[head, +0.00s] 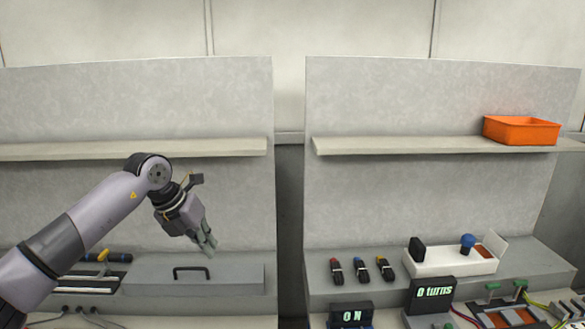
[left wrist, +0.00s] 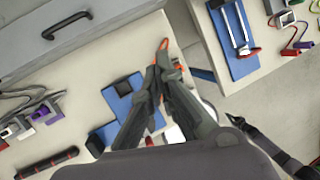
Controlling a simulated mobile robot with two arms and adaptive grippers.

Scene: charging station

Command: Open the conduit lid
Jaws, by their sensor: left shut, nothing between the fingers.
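The conduit lid (head: 237,272) is a flat grey panel with a black bar handle (head: 192,270), on the left bench in the head view. In the left wrist view the lid (left wrist: 110,18) and its handle (left wrist: 67,25) are at the upper left. The lid lies flat, flush with the grey housing as far as I can see. My left gripper (head: 209,246) is above the lid, just right of the handle and apart from it, pointing down. Its fingers (left wrist: 157,58) are together and empty.
Dark and white rods (head: 90,280) lie left of the lid. Above is a shelf (head: 200,149). To the right, past a gap, are several coloured connectors (head: 360,268), a white box (head: 445,262) with a blue knob, and an orange bin (head: 521,130).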

